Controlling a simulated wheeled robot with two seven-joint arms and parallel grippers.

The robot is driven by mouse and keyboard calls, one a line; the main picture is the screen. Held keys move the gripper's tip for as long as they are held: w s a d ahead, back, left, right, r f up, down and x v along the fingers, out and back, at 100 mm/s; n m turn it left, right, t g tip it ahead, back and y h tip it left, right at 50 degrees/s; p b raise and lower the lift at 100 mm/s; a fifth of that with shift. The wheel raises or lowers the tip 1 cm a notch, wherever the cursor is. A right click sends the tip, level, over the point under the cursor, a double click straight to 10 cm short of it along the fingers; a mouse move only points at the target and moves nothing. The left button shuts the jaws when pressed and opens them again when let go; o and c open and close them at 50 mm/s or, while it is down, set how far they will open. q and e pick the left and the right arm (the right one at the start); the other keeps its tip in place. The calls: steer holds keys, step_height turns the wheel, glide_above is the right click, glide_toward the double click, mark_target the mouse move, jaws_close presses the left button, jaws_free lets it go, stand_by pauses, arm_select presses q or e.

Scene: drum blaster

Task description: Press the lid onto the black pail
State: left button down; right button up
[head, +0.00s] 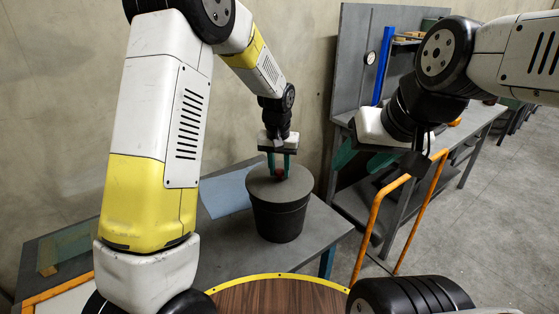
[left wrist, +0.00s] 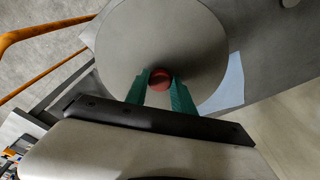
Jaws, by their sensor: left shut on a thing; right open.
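The black pail (head: 280,219) stands upright on the grey table. A grey round lid (head: 293,186) lies over its top; I cannot tell whether it is seated on the rim. The lid (left wrist: 185,35) fills the upper middle of the left wrist view and hides the pail there. It has a small red knob (left wrist: 160,79) at its centre. My left gripper (head: 280,172) is above the lid, with its green fingers shut on the red knob. My right gripper (head: 364,157) is open and empty, to the right of the pail and apart from it.
A light blue sheet (head: 226,192) lies on the grey table (head: 222,262) behind and left of the pail. An orange rail (head: 372,222) stands to the right. A workbench (head: 447,141) with a blue tube (head: 382,66) is at the back right.

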arm_select(q)
steer(key=c, duration=1)
jaws_free()
steer(key=r, duration=0.5)
steer(key=s+r, duration=0.1)
steer(key=r, duration=0.1)
steer(key=shift+a+r, duration=0.1)
steer(key=shift+r, duration=0.3)
arm_select(e)
steer(key=shift+c, duration=0.4)
